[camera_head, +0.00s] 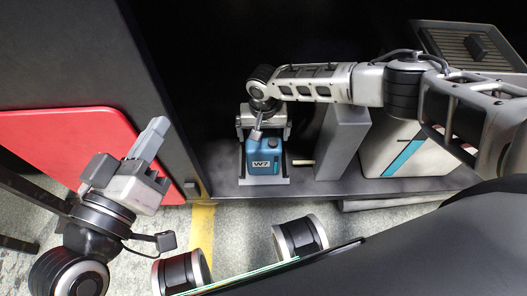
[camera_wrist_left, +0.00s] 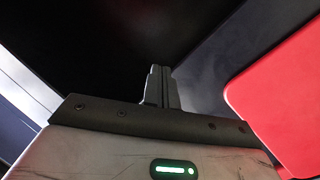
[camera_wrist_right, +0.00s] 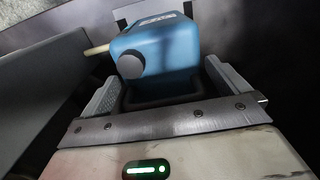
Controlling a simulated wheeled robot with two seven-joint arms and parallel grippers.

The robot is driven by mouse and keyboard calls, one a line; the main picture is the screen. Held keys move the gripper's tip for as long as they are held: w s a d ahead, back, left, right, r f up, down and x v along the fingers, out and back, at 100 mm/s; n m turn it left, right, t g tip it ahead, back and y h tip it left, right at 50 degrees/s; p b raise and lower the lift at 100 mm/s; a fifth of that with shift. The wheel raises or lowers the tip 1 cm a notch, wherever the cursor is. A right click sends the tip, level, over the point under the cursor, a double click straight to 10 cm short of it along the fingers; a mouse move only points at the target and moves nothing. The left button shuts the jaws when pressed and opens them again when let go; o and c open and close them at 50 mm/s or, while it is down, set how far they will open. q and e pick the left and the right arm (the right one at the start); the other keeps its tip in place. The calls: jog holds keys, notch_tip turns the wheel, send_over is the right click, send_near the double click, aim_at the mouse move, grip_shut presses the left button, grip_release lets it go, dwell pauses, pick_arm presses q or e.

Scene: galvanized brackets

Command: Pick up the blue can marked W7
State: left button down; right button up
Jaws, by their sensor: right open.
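The blue can marked W7 (camera_head: 264,160) stands upright in a grey metal bracket (camera_head: 283,182) on the dark shelf. My right gripper (camera_head: 264,136) is over the can from behind and above, with its jaws open. In the right wrist view the can (camera_wrist_right: 168,55) and its round grey cap (camera_wrist_right: 130,65) lie ahead of and between the two spread fingers of the right gripper (camera_wrist_right: 170,92). I cannot tell whether the fingers touch it. My left gripper (camera_head: 152,140) is shut and empty, away to the left; its fingers (camera_wrist_left: 160,88) are together in its wrist view.
A grey upright block (camera_head: 342,143) stands close right of the can, with a pale rod (camera_head: 302,162) between them. A white case with a teal stripe (camera_head: 398,155) is further right. A dark wall (camera_head: 165,85) and a red panel (camera_head: 70,145) are at left.

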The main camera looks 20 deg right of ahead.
jog(key=c, duration=1.8)
jog(key=shift+o, duration=0.2)
jog(key=shift+w+r, duration=0.1)
jog(key=shift+r, duration=0.05)
jog(key=shift+r, duration=0.15)
